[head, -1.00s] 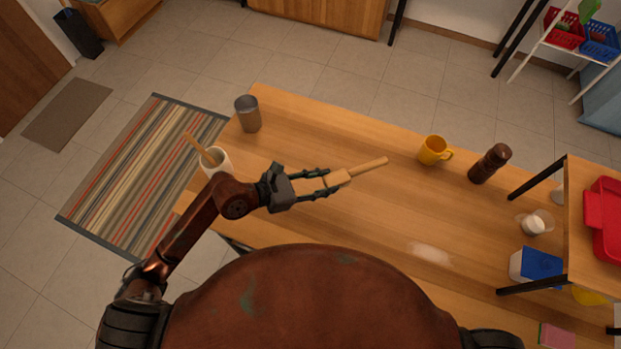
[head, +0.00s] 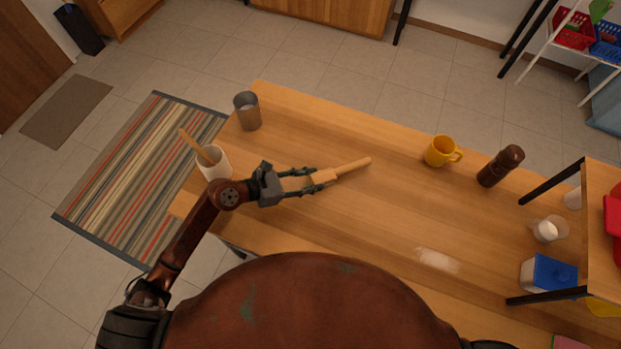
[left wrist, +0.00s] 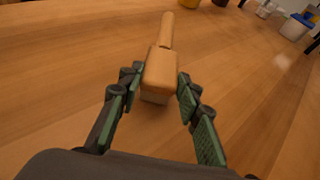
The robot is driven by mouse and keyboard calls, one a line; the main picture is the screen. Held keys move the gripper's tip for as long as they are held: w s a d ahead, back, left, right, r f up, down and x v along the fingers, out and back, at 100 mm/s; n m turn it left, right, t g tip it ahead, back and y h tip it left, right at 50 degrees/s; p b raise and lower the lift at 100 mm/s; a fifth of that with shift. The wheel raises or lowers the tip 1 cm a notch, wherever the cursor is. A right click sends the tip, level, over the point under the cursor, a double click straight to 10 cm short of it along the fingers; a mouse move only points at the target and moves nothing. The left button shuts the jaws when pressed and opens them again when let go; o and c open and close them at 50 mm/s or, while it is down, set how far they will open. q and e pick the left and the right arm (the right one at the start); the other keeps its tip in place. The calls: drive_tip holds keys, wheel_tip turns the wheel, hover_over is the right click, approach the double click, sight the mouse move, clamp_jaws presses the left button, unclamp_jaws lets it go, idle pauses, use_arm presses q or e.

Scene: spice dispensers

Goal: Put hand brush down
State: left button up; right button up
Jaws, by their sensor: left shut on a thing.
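The hand brush (head: 346,168) is light wood, with its handle pointing right and away in the head view. My left gripper (head: 318,179) is shut on the brush's block end, over the wooden table (head: 300,135). In the left wrist view, the fingers (left wrist: 157,88) press on both sides of the brush block (left wrist: 161,72), and the handle points away. The brush is at or close to the table top; I cannot tell whether it touches. My right gripper is not in view.
A white cup with a wooden stick (head: 213,163) and a grey tumbler (head: 247,111) stand at the left end. A yellow mug (head: 441,151), a brown grinder (head: 501,166) and a shelf stand to the right. A white powdery patch (head: 437,260) lies on the table. The middle is clear.

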use_arm(q)
drive_tip(key=o, duration=0.8)
drive_tip(key=shift+f, duration=0.15)
drive_tip(key=shift+c, duration=0.2)
drive_tip(key=o, duration=0.4)
drive_tip(key=shift+o, duration=0.2)
drive_tip(key=shift+r, duration=0.25)
drive_tip(key=v, duration=1.2)
drive_tip(key=shift+p, duration=0.3)
